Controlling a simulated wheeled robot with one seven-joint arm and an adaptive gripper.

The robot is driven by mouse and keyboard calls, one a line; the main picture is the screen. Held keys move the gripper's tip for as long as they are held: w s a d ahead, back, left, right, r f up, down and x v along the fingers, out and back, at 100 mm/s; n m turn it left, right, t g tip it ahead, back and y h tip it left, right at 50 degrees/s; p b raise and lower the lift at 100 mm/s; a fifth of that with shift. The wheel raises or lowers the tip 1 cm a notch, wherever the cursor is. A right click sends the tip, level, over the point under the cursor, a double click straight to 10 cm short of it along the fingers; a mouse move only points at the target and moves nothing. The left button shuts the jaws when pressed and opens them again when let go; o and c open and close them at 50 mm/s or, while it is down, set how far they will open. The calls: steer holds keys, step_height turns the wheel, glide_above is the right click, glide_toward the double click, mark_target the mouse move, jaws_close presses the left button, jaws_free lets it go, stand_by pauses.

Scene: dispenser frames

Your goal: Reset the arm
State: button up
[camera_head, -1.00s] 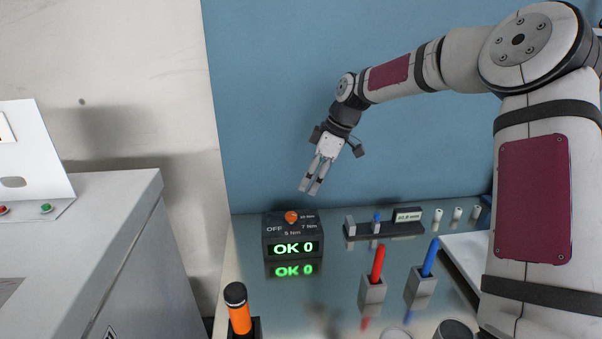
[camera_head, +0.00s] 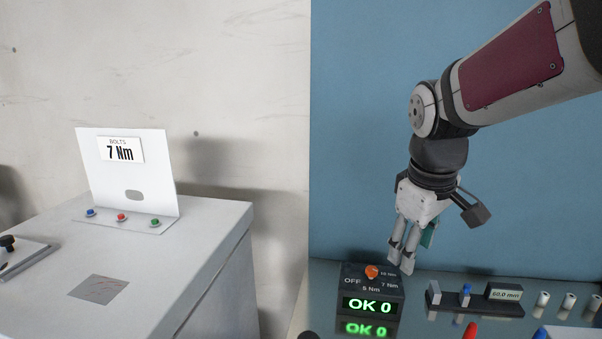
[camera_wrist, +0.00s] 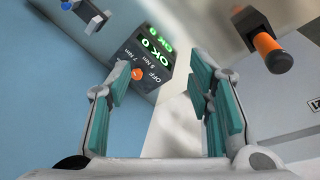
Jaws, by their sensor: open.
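My gripper (camera_head: 401,262) is raised in front of the blue wall in the head view. Its fingertips appear just above the top right of the black control box (camera_head: 372,291). I cannot tell the exact gap. The box has an orange knob (camera_head: 372,271), labels including OFF, 5 Nm and 7 Nm, and a green display reading OK 0. In the wrist view, the gripper (camera_wrist: 165,90) has its two teal-padded fingers apart with nothing between them. The box (camera_wrist: 143,60) shows beyond the left finger.
A white cabinet (camera_head: 190,262) at left carries a "7 Nm" bolts panel (camera_head: 125,165) with blue, red and green buttons. A gauge rack (camera_head: 470,301) reading 60.0 mm stands right of the box, beside small white cylinders (camera_head: 569,301). An orange-handled tool (camera_wrist: 268,48) shows in the wrist view.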

steer(key=s+r+m+t+y, duration=0.1)
steer(key=s+m, duration=0.5)
steer(key=s, duration=1.2)
steer(key=shift+r+m+t, duration=0.25)
steer(key=shift+m+t, duration=0.15)
steer(key=shift+t, duration=0.5)
